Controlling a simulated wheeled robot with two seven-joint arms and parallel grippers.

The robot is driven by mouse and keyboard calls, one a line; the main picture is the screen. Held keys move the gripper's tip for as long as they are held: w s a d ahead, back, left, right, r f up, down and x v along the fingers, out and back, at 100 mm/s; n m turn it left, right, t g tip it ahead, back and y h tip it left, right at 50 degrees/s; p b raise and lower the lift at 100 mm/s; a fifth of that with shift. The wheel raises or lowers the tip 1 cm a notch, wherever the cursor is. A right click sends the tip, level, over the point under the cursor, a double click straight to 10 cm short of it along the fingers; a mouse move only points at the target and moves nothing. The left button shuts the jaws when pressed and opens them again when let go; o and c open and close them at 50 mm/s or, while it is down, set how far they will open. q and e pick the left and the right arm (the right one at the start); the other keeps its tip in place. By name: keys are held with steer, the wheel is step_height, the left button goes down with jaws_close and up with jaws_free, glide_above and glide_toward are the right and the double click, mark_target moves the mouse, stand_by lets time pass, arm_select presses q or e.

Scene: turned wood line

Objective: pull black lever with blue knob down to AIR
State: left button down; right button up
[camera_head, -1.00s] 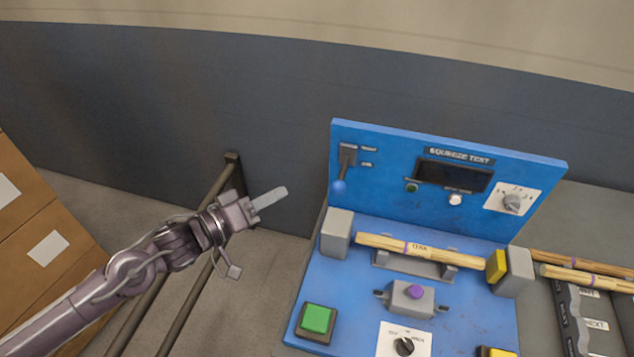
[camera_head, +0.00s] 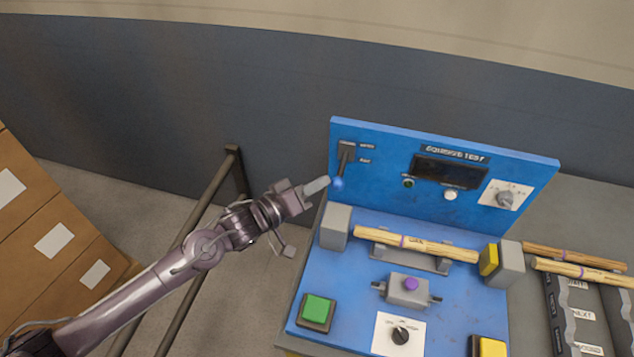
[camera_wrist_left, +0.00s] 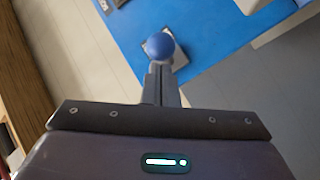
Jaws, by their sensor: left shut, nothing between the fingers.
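The black lever (camera_head: 344,160) is on the left of the upright blue panel (camera_head: 400,205) and hangs down, its blue knob (camera_head: 337,183) at the lower end beside a two-line label. My left gripper (camera_head: 317,186) is shut and empty, with its fingertips just left of the knob. In the left wrist view the blue knob (camera_wrist_left: 159,46) shows right beyond the tips of my shut fingers (camera_wrist_left: 160,80). I cannot tell whether they touch it. My right gripper is not in view.
A wooden rod (camera_head: 420,246) lies across grey blocks on the blue bench. A dark rail (camera_head: 205,215) runs under my left arm. Cardboard boxes (camera_head: 40,245) stand at the left.

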arm_select(q)
steer(key=shift+f, duration=0.1)
steer(key=f+m+h+b, duration=0.1)
steer(key=b, duration=0.3)
steer(key=f+m+t+h+b, duration=0.1)
steer(key=f+b, duration=0.1)
steer(key=b, duration=0.2)
steer(key=w+f+m+t+h+b, duration=0.1)
steer(key=b, duration=0.3)
steer(key=shift+f, duration=0.35)
steer(key=shift+r, duration=0.1)
